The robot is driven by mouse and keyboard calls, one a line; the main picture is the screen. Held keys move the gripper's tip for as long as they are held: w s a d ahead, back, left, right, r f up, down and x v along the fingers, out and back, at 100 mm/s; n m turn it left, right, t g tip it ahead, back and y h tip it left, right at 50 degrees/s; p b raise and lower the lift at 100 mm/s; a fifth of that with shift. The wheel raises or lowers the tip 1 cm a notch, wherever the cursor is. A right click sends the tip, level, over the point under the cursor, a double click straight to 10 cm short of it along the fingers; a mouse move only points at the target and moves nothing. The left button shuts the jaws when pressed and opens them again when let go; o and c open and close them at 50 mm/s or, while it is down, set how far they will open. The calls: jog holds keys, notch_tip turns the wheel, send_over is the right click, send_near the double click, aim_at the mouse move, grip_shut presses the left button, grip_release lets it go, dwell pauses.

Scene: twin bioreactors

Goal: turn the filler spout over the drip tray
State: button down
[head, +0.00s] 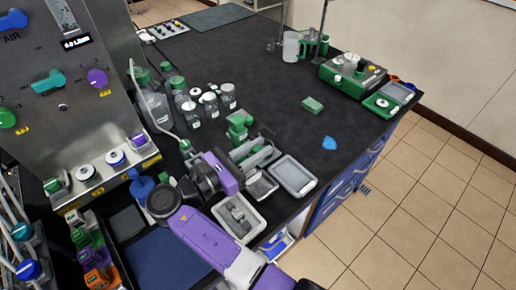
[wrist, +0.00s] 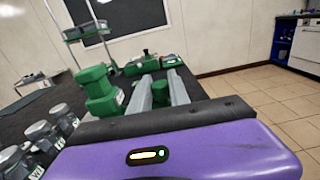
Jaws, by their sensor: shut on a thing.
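My gripper (head: 256,154) reaches over the black bench from the front. In the wrist view its two grey fingers (wrist: 161,92) are shut on a small green piece (wrist: 160,93), which seems to be part of the filler spout. My purple wrist and the fingers hide most of the spout, so its direction cannot be told. A stacked green block (head: 238,128) stands just behind the fingers; it also shows in the wrist view (wrist: 101,95). A small grey tray (head: 262,187) lies just in front of the fingers and may be the drip tray.
Capped bottles (head: 211,104) stand left of the gripper. A flat grey tray (head: 293,177) and a tray with grey parts (head: 238,219) lie near the front edge. A steel panel (head: 75,100) rises at left.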

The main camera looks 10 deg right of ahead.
jog(key=shift+f, duration=0.15)
jog(key=c, duration=1.2)
grip_release()
jog(key=shift+c, duration=0.2)
jog(key=b+v, duration=0.1)
jog(key=v, duration=0.7)
jog(key=shift+b, duration=0.3)
jog(key=shift+d, duration=0.1)
